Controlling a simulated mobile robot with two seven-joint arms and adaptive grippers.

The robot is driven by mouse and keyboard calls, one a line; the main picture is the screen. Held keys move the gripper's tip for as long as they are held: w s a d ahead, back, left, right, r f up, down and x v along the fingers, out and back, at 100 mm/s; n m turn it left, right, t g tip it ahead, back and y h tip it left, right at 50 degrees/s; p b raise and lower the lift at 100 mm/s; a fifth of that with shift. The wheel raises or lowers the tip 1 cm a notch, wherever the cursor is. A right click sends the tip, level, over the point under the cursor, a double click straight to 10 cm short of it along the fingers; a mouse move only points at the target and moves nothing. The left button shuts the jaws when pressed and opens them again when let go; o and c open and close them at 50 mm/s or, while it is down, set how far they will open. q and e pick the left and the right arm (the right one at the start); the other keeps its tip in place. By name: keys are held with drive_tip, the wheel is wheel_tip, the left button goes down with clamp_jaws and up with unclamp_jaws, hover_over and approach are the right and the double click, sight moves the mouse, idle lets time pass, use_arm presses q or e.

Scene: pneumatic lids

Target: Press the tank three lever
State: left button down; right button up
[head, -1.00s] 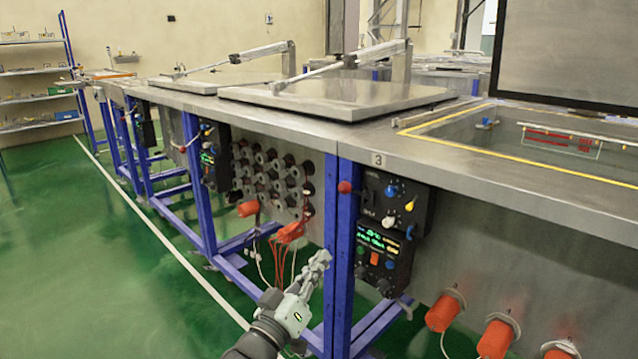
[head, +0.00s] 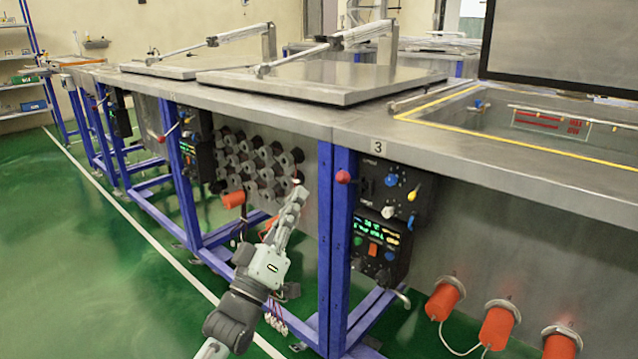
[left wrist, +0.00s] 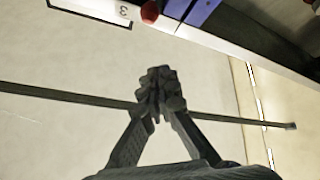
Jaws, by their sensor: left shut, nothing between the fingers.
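The tank three lever shows as a red ball knob (head: 343,177) on the blue frame post, just left of the control box under the label 3 (head: 377,147). The knob also appears at the top of the left wrist view (left wrist: 149,12), beside the label 3 (left wrist: 123,11). My left gripper (head: 298,192) is shut and empty, pointing up in front of the panel of grey fittings. It is left of the knob and a little lower in the head view, apart from it. In the left wrist view its closed fingertips (left wrist: 158,82) sit below the knob.
A black control box (head: 395,195) is right of the knob. Orange plugs (head: 445,298) stick out at lower right. The steel bench edge (head: 250,122) runs above my gripper. Green floor is free at left.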

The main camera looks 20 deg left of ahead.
sight(355, 182)
use_arm(q)
drive_tip(key=p+x, duration=0.2)
drive_tip(key=x, duration=0.8)
drive_tip(key=shift+d+f+b, duration=0.15)
drive_tip(key=shift+d+f, duration=0.45)
drive_tip(key=shift+f, duration=0.3)
drive_tip(key=shift+d+f+b, duration=0.15)
drive_tip(key=shift+d+f, duration=0.4)
drive_tip(key=shift+f, duration=0.35)
use_arm(e)
drive_tip(key=shift+a+f, duration=0.2)
drive_tip(key=shift+f, duration=1.65)
use_arm(q)
drive_tip(key=shift+f, duration=0.1)
